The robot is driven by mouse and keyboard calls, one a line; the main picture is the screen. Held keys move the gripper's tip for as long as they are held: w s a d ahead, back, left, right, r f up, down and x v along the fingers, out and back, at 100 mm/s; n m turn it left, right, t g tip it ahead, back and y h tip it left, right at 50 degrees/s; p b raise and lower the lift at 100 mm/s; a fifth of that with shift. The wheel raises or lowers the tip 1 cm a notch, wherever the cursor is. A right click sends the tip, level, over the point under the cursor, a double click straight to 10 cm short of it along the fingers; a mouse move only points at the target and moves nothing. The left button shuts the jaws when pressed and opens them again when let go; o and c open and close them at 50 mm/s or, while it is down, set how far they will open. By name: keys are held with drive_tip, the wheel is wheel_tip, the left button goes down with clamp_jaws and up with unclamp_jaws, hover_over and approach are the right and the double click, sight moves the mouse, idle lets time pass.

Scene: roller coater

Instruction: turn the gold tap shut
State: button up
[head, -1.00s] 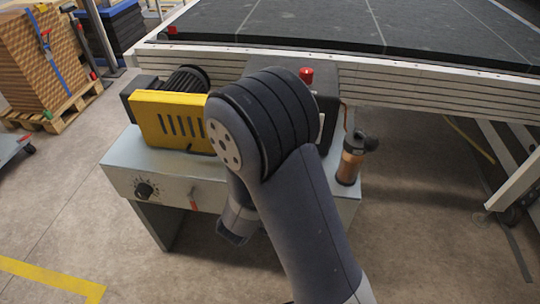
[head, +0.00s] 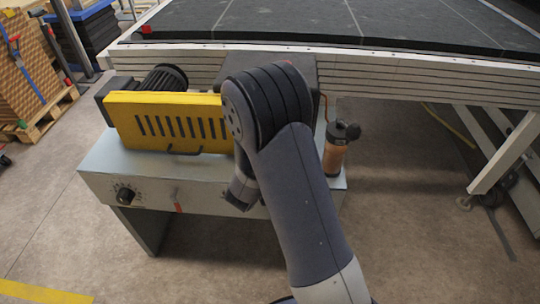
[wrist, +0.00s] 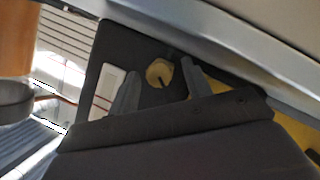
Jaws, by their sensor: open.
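The gold tap (wrist: 159,72) is a round, brass-coloured knob with a dark slot, on a dark panel in the wrist view. My gripper (wrist: 160,68) is open. Its two grey fingers show on the left and right of the tap, with the tap between them in the picture. I cannot tell how far the fingertips are from the panel or whether they touch the tap. In the head view my arm hides the tap and my gripper.
A white label (wrist: 108,90) is left of the tap. The head view shows the machine's yellow guard (head: 170,122), a black dial (head: 125,195), a red-tipped lever (head: 178,203) and a copper-coloured cylinder (head: 334,157) at the right end. The conveyor table (head: 400,75) runs behind.

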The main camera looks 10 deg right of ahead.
drive_tip(key=c, duration=1)
drive_tip(key=shift+d+m+y+b, duration=0.1)
drive_tip(key=shift+m+y+b, duration=0.65)
drive_tip(key=shift+m, duration=0.25)
drive_tip(key=m+y+b, duration=0.1)
drive_tip(key=m+b, duration=0.1)
drive_tip(key=b, duration=0.1)
drive_tip(key=shift+s+d+f+y, duration=0.1)
drive_tip(key=shift+d+f+y, duration=0.05)
drive_tip(key=shift+y, duration=0.2)
drive_tip(key=m+t+y+b, duration=0.1)
drive_tip(key=m+b, duration=0.1)
drive_tip(key=b, duration=0.2)
drive_tip(key=shift+m+y+b, duration=0.4)
drive_tip(key=shift+m+b, duration=0.1)
drive_tip(key=shift+b, duration=0.25)
drive_tip(key=shift+r, duration=0.25)
